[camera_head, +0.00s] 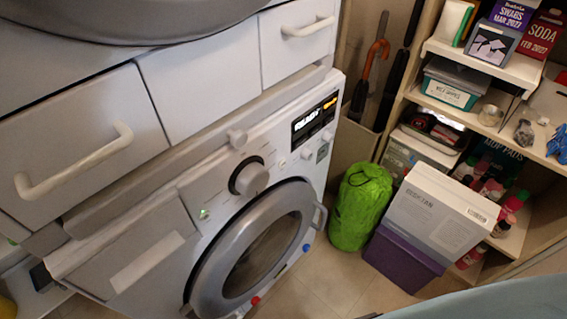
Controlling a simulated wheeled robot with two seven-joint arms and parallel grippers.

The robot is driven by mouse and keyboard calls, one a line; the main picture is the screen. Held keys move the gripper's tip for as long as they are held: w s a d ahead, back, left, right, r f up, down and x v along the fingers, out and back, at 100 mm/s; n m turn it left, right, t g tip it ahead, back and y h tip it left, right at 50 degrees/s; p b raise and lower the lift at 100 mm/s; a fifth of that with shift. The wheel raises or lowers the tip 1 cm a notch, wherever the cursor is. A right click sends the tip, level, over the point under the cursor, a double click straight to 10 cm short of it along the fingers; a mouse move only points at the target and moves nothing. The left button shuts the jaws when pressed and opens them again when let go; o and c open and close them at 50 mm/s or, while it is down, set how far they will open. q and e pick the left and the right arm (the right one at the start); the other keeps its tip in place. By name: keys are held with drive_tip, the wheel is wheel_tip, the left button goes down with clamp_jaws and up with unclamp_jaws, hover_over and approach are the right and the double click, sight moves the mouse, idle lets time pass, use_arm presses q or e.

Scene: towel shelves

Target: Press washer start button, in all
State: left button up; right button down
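The white washer (205,185) stands below the drawers, its front facing right and towards me. Its dark display (316,118) is lit and reads "READY" beside a yellow mark. A large round dial (249,178) sits left of the display, above the round grey door (250,245), which looks shut. Small round buttons (306,153) lie below the display, with another control (322,152) beside them. Their labels are too small to read, so I cannot tell which is start. Neither of my grippers is in view.
Loaded shelves (500,65) fill the right side. White drawers (80,140) with handles are above the washer. Tiled floor (320,285) is bare before the door.

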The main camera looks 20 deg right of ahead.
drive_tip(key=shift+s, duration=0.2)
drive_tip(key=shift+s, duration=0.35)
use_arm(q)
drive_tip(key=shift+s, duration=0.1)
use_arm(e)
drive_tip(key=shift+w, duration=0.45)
use_arm(q)
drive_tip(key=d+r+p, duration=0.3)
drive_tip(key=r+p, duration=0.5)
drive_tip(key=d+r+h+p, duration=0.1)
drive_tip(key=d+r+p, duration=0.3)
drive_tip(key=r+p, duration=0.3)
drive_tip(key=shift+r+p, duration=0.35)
drive_tip(key=shift+p, duration=0.1)
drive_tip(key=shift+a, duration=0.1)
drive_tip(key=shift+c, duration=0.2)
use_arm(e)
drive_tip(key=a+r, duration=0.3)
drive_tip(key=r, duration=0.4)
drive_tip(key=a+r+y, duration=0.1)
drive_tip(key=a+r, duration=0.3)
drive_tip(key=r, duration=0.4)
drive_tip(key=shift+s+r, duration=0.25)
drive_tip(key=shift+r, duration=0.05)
